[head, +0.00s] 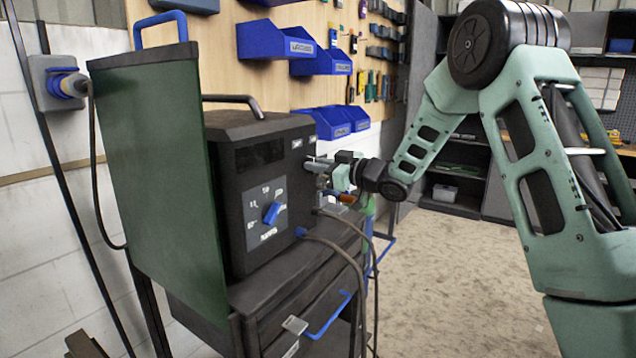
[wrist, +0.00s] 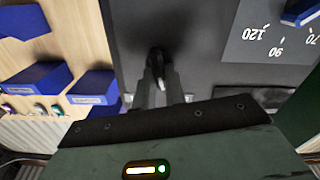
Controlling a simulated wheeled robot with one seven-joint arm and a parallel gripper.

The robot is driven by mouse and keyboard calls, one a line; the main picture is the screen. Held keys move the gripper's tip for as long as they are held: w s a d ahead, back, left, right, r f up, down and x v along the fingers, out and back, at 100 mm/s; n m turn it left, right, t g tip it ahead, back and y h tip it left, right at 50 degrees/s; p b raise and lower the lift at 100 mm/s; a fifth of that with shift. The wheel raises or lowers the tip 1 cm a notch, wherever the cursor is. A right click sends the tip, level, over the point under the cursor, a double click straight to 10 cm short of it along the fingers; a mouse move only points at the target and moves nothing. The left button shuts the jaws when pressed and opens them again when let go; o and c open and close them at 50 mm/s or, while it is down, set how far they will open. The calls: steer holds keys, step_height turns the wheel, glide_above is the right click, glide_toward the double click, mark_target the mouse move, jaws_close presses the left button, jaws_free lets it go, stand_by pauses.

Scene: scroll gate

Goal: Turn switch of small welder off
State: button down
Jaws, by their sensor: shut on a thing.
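The small welder (head: 235,150) is a black box with a top handle, standing on a dark cart. Its front has a grey dial plate with a blue knob (head: 272,212). My gripper (head: 309,165) is at the upper right of the welder's front, right of the dial. In the wrist view the two fingers of my gripper (wrist: 160,82) are close together on a small dark switch (wrist: 156,57) on the black front panel (wrist: 195,50). The fingers cover most of the switch, so its exact position cannot be told. In the head view the gripper hides it.
A green panel (head: 160,190) stands along the welder's left side. Cables (head: 350,262) hang from the welder's front. Blue bins (head: 275,40) and tools hang on the wooden wall behind. The floor (head: 460,270) right of the cart is clear.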

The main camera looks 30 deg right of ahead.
steer(key=n+b, duration=0.5)
steer(key=b, duration=0.1)
steer(key=shift+f, duration=0.2)
steer(key=shift+r, duration=0.1)
stand_by(0.3)
steer(key=c, duration=1.5)
jaws_free()
steer(key=shift+a, duration=0.1)
steer(key=shift+o, duration=0.2)
steer(key=shift+s, duration=0.1)
steer(key=b+v, duration=0.2)
steer(key=v, duration=1.5)
steer(key=shift+s, duration=0.2)
